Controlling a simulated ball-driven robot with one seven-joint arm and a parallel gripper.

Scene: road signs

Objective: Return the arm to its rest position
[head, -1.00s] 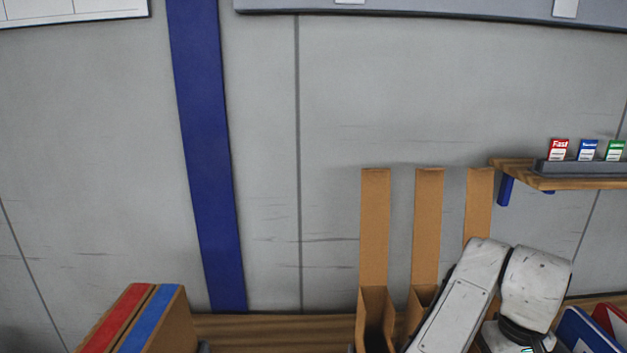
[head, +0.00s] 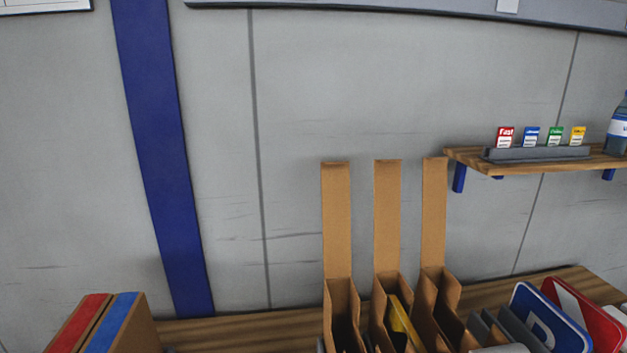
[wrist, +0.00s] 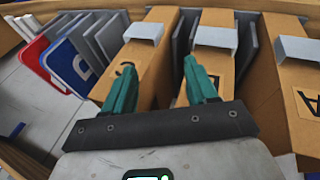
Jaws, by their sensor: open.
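My gripper (wrist: 160,92) shows in the wrist view with its two green fingers apart and nothing between them. It is over the cardboard boxes, and I cannot tell how far above them it is. In the head view the gripper is out of the picture. Three tall cardboard boxes stand on the wooden table: a left one (head: 338,230), a middle one (head: 387,225) and a right one (head: 433,220). Something yellow (head: 402,322) shows inside the middle one. In the wrist view a box front (wrist: 138,68) lies behind the left finger.
A blue sign (head: 547,318) and a red sign (head: 590,315) stand in a grey rack at the right. Striped boxes (head: 140,325) stand at the left. A wall shelf (head: 520,162) holds small coloured cards and a bottle (head: 618,128).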

